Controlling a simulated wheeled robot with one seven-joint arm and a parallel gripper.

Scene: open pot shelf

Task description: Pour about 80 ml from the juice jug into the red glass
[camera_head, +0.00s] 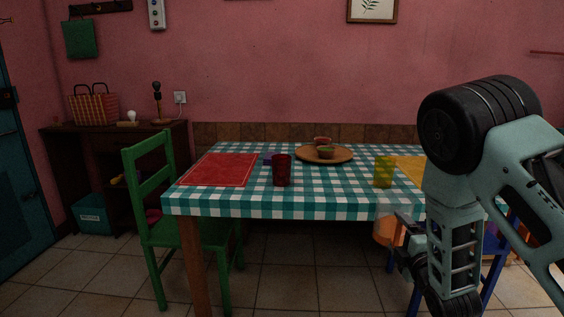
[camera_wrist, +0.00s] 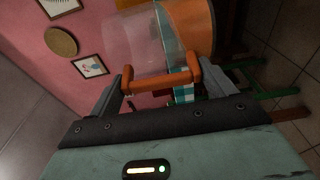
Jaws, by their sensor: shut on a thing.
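The red glass (camera_head: 282,170) stands upright on the checked tablecloth, near the front edge and right of the red placemat. The juice jug (camera_head: 386,229) is clear, with orange juice in its lower part. It is held in the air in front of the table's right side, partly behind my gripper (camera_head: 403,240). In the wrist view the jug (camera_wrist: 190,25) shows large, its juice toward the right of the picture. My gripper (camera_wrist: 165,85) is shut on the jug's orange handle (camera_wrist: 160,82). Jug and glass are well apart.
A yellow-green glass (camera_head: 383,172) stands at the table's right, by a yellow placemat (camera_head: 411,165). A round wooden tray (camera_head: 345,154) with bowls lies farther back. A red placemat (camera_head: 215,170) lies left. A green chair (camera_head: 150,160) stands at the left; a blue chair is partly hidden by my arm.

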